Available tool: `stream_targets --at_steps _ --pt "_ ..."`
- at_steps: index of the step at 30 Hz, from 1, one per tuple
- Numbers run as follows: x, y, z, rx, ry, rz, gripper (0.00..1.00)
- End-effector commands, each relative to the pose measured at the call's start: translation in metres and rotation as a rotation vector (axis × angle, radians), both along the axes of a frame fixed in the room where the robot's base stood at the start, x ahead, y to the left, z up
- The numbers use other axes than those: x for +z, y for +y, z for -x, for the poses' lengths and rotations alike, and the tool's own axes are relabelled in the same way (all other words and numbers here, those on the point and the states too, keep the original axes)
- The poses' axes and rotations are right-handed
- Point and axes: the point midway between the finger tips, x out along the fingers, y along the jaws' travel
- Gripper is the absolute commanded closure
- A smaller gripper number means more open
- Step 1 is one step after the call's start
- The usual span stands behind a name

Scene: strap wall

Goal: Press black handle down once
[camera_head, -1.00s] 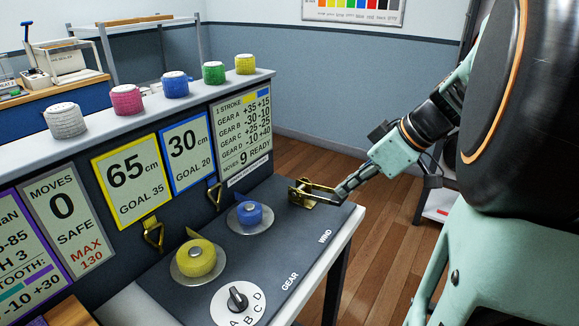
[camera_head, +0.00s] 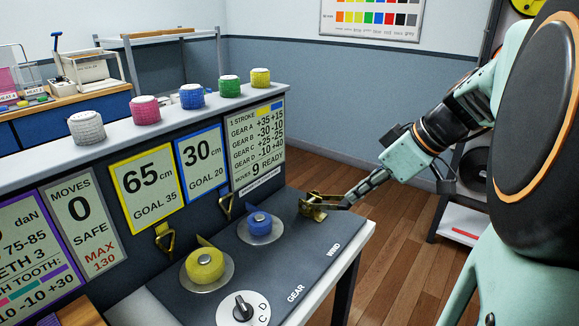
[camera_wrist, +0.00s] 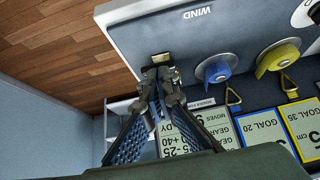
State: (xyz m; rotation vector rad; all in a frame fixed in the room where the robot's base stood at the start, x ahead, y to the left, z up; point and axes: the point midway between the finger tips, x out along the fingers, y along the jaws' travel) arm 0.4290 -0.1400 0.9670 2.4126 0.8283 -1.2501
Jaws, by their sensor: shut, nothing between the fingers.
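The brass ratchet fitting (camera_head: 313,207) sits at the far right end of the dark panel, next to the word WIND. A dark bar extends from it toward my gripper; I cannot clearly separate a black handle from my fingertips. My gripper (camera_head: 344,202) is shut and empty, with its tips at or just over the fitting. In the wrist view my fingertips (camera_wrist: 160,66) cover most of the fitting, and a brass piece (camera_wrist: 160,57) shows just beyond them. Contact cannot be told. The counter sign (camera_head: 80,214) reads MOVES 0.
A blue strap spool (camera_head: 260,223) and a yellow strap spool (camera_head: 205,263) stand on the panel left of the fitting. The gear knob (camera_head: 242,307) is nearer. Signs (camera_head: 149,177) line the upright wall behind. Open floor (camera_head: 400,230) lies to the right.

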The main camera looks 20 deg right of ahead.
Motion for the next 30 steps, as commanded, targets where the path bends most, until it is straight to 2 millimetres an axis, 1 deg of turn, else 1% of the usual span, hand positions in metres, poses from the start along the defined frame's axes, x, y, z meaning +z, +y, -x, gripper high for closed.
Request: stream_targets --at_steps 1,2,3,9,13,19,30 --pt "0.014 0.004 -0.004 0.002 -0.004 0.002 1.00" --pt "0.018 0.006 -0.006 0.002 -0.005 0.002 1.00" --pt "0.026 -0.001 0.000 -0.003 -0.007 0.003 1.00" --pt "0.061 -0.019 0.024 -0.003 -0.007 0.001 1.00" --pt "0.078 -0.027 0.035 -0.002 -0.007 0.001 1.00" --pt "0.089 -0.033 0.043 0.000 -0.006 0.000 1.00" --pt "0.090 -0.034 0.044 0.000 -0.006 0.000 1.00"
